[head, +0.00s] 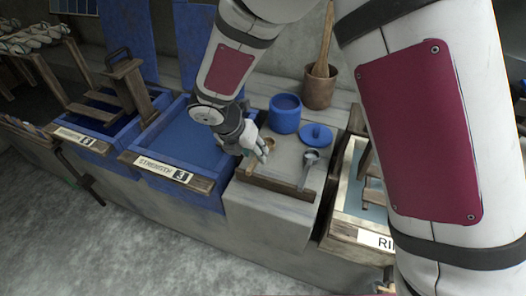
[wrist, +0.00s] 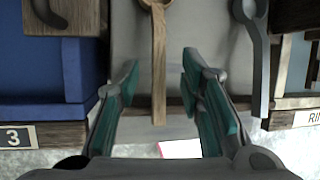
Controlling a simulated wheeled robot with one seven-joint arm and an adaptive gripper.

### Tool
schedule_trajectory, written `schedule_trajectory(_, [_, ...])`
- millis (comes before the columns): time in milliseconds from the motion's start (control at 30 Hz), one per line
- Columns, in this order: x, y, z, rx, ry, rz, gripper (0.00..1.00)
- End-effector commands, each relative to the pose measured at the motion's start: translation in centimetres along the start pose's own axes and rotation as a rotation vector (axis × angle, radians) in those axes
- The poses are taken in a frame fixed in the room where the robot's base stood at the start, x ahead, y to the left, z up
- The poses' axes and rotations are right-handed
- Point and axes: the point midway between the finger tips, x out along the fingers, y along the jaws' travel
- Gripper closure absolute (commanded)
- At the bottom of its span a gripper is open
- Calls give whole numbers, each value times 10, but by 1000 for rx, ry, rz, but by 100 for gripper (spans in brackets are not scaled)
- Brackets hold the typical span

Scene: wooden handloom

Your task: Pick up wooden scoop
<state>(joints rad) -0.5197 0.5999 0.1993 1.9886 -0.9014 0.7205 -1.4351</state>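The wooden scoop (wrist: 158,50) lies on a grey surface in the wrist view, its handle running down the picture between my fingers. Its bowl is cut off by the top edge. My gripper (wrist: 161,76) is open, with one teal-padded finger on each side of the handle and visible gaps to it. In the head view my gripper (head: 262,152) is over the grey tray, and a small brown part of the scoop (head: 269,143) shows beside it. The rest is hidden by the gripper.
A metal ladle (head: 308,164) lies right of the scoop; it also shows in the wrist view (wrist: 252,45). A blue pot (head: 285,117), its blue lid (head: 316,137) and a brown pot (head: 320,90) stand behind. A blue vat (head: 182,145) is to the left.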

Motion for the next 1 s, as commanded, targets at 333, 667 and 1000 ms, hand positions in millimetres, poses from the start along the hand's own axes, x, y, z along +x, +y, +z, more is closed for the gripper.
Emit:
schedule_trajectory(333, [42,2,-5,-1,1,-1,65])
schedule_trajectory(667, [41,2,-4,-1,0,0,99])
schedule_trajectory(1000, [41,2,-4,-1,0,0,100])
